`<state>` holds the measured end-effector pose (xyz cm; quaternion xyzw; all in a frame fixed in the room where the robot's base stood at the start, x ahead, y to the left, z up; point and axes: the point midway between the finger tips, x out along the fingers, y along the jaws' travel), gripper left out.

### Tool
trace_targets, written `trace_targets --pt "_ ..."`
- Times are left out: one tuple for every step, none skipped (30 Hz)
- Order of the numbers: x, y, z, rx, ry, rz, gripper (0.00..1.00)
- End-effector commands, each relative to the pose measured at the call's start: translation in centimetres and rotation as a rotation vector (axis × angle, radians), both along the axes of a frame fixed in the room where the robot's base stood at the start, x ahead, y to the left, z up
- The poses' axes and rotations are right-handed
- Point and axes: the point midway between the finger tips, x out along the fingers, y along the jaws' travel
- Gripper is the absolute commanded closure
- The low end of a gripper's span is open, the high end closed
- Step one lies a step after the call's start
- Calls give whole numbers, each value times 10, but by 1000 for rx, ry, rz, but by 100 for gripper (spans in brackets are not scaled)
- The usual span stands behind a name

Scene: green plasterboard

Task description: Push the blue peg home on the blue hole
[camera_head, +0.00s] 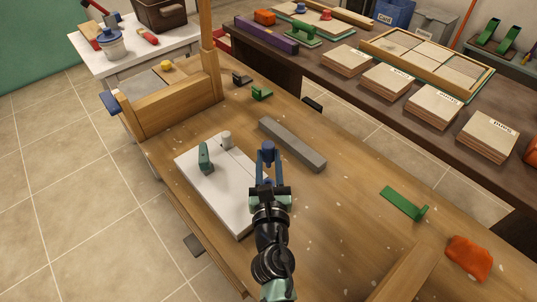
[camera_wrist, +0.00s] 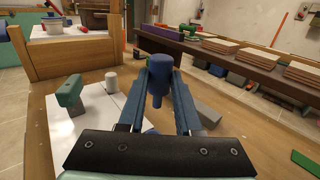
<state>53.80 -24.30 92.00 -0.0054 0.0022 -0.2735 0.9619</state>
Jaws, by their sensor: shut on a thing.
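The blue peg (camera_head: 268,147) is between the fingertips of my gripper (camera_head: 268,157), which is shut on it. In the wrist view the blue peg (camera_wrist: 160,68) stands upright between the fingertips (camera_wrist: 161,72), its wide head above a thinner shaft. The white board (camera_head: 196,178) lies flat on the bench, left of my gripper; it also shows in the wrist view (camera_wrist: 92,128). A green peg (camera_head: 205,157) and a pale grey peg (camera_head: 226,140) stand on the board.
A long grey bar (camera_head: 292,145) lies on the bench just beyond my gripper. A green bracket (camera_head: 404,203) and an orange cloth (camera_head: 468,258) lie to the right. The bench between bar and bracket is clear.

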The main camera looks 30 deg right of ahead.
Motion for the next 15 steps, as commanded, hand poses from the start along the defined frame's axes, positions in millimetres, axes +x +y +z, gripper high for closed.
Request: trace_targets --pt "0 0 0 0 0 0 100" --pt "0 0 0 0 0 0 100" --pt "0 0 0 0 0 1 100" --pt "0 0 1 1 -1 2 100" --pt "0 0 1 1 0 3 100" --pt "0 0 2 1 -2 6 100" --pt "-1 0 2 2 -2 8 100" --pt "-1 0 3 3 -3 11 100" --pt "-1 0 4 4 -3 16 100" --pt "-2 0 4 5 -5 21 100" --pt "-2 0 5 7 -6 26 100" --pt "-3 0 6 9 -8 35 100" --pt "-2 1 -2 8 -8 36 100" --pt "-2 1 -7 8 -8 36 100" --pt "-2 1 -11 8 -8 36 100"
